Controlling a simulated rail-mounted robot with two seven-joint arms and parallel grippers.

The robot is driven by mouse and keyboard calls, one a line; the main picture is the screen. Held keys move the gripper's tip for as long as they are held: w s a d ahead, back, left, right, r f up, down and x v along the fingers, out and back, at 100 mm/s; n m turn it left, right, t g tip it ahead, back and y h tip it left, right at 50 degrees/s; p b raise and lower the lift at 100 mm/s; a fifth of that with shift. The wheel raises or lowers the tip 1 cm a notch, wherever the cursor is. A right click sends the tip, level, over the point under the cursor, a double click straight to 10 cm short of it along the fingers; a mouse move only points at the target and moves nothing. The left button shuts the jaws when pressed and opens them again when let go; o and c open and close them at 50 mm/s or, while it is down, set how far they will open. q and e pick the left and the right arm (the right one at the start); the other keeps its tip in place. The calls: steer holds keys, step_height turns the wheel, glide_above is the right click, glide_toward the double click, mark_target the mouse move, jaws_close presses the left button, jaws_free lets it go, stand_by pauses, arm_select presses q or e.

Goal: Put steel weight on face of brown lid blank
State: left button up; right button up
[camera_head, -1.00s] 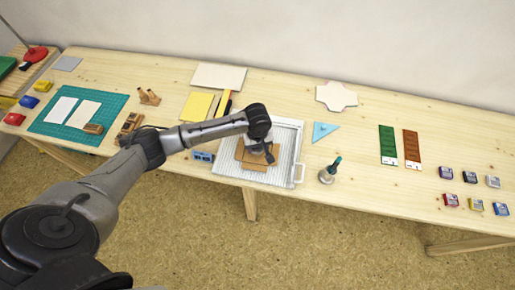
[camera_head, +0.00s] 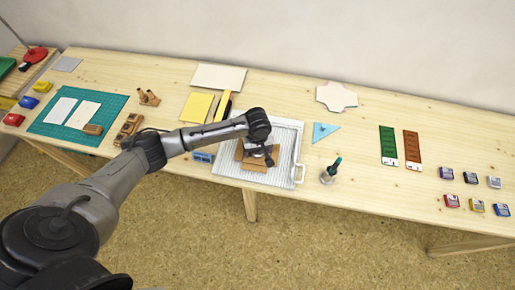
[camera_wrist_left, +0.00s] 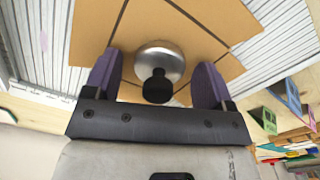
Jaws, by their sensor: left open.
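The steel weight (camera_wrist_left: 159,62), a round silver body with a black knob, sits on the face of the brown lid blank (camera_wrist_left: 95,30) in the left wrist view. Dark lines cross the brown face. My left gripper (camera_wrist_left: 156,80) is open, with its purple fingers on either side of the weight and a visible gap at each side. In the head view the left gripper (camera_head: 269,158) is over the brown lid blank (camera_head: 255,167), and the arm hides most of the weight. My right gripper is not in view.
The lid blank lies on a pale ribbed tray (camera_head: 285,135) with a handle. A bottle-like tool with a green top (camera_head: 331,169) stands to its right, near a blue triangle (camera_head: 323,131). A blue block (camera_head: 202,158) is at the left. Inkpads (camera_head: 470,178) lie far right.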

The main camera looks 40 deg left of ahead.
arm_select(q)
steer(key=shift+r, duration=0.1)
step_height(320, 180, up, 10)
steer(key=p, duration=0.2)
steer(key=shift+r+p, duration=0.25)
steer(key=shift+p, duration=0.1)
steer(key=s+d+f+m, duration=0.1)
steer(key=d, duration=0.1)
steer(key=s+d+f+m, duration=0.1)
steer(key=s+d, duration=0.1)
steer(key=s+d+f+m, duration=0.1)
steer(key=s+d+m, duration=0.1)
steer(key=shift+d+t+h, duration=0.15)
steer(key=shift+t+h, duration=0.15)
steer(key=shift+h, duration=0.1)
steer(key=s+d+f+m+t+h, duration=0.1)
steer(key=s+d+f+m, duration=0.2)
steer(key=s+d+m, duration=0.5)
steer(key=s+a+r+t, duration=0.1)
steer(key=s+a, duration=0.1)
steer(key=s, duration=0.5)
steer(key=s+a+r+t+y, duration=0.1)
steer(key=s+a, duration=0.2)
steer(key=s, duration=0.5)
steer(key=shift+m+y, duration=0.3)
steer(key=shift+m, duration=0.1)
steer(key=shift+s, duration=0.1)
